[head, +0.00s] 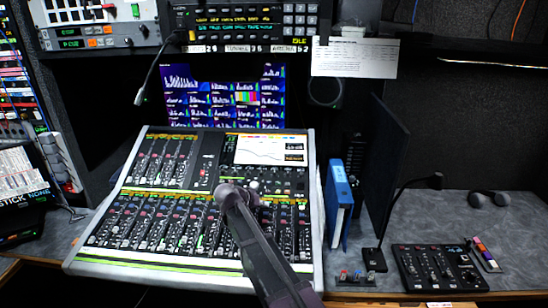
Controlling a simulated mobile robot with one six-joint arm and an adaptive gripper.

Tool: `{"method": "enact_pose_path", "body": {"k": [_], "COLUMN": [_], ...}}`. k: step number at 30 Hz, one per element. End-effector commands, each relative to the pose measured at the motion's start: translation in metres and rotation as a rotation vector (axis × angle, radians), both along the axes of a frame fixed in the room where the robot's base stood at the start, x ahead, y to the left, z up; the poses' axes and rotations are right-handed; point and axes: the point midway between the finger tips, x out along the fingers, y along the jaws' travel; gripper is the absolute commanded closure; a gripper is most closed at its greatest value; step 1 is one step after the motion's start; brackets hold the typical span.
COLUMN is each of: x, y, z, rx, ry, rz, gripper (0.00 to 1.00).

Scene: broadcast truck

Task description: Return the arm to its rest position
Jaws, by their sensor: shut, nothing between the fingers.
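My arm (262,248) rises from the bottom edge, right of the middle, and leans up and to the left. It ends for the eye in a rounded grey-purple joint (234,196) in front of the mixing console (72,262). I cannot make out my gripper or its fingers; no part of it shows clearly past this joint. The arm covers some of the console's lower right faders, and I cannot tell its height above them.
A blue binder (340,196) stands right of the console. A gooseneck microphone (374,258), a small control panel (438,268) and headphones (488,198) occupy the right counter. A dangling microphone (141,94) hangs upper left. Bare counter (425,215) shows behind the panel.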

Motion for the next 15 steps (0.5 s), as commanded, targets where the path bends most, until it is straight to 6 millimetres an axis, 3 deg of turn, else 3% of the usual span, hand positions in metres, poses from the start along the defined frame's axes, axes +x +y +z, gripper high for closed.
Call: {"method": "enact_pose_path", "body": {"k": [8, 15], "x": [-0.022, -0.071], "y": [-0.042, -0.114], "z": [-0.007, -0.022], "rx": [0.034, 0.127], "ry": [0.09, 0.273], "rz": [-0.021, -0.039], "gripper": [1.0, 1.0]}}
